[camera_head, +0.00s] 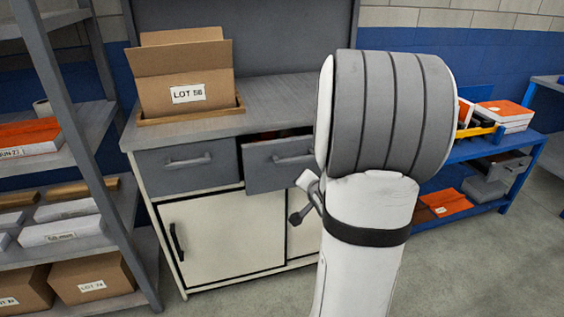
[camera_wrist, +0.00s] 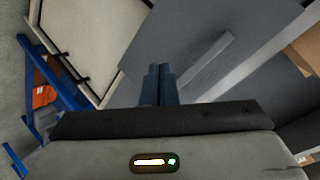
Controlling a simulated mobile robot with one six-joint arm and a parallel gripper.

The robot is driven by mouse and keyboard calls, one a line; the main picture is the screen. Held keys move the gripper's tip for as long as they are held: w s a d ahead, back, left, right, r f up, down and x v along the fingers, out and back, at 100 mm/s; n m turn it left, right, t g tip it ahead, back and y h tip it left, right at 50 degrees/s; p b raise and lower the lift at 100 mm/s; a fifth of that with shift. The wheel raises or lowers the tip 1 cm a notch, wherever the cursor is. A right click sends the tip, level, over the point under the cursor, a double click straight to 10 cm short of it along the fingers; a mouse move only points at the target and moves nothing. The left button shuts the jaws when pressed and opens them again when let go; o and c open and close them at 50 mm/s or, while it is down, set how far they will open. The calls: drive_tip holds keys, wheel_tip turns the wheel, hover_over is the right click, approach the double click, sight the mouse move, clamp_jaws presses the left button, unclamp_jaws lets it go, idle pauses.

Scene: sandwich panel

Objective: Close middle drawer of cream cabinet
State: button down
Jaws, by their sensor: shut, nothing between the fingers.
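The cream cabinet (camera_head: 222,240) has cream doors below and grey drawer fronts under a grey top. Its middle drawer (camera_head: 262,177) stands pulled out in the head view, with dark and reddish contents just showing inside. The drawer's right part is hidden behind my arm. The drawer to its left (camera_head: 165,181) sits flush. In the wrist view my gripper (camera_wrist: 159,70) has its two dark fingers together and empty. They point at a grey front (camera_wrist: 205,30) with a bar handle (camera_wrist: 203,66) to their right. I cannot tell whether the fingertips touch it.
A LOT 56 carton (camera_head: 187,95) stands on the cabinet top. A grey shelf rack (camera_head: 91,135) with boxes is close on the left. A blue bench (camera_head: 480,150) with boxes is on the right. Floor (camera_head: 450,265) is bare at front right.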

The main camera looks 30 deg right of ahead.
drive_tip(key=s+d+f+m+t+b, duration=0.45)
drive_tip(key=d+m+t, duration=0.2)
drive_tip(key=d, duration=0.25)
drive_tip(key=b+x, duration=0.1)
drive_tip(key=x, duration=1.3)
drive_tip(key=shift+f+m+b, duration=0.35)
drive_tip(key=shift+f, duration=0.1)
drive_tip(key=shift+w+a, duration=0.15)
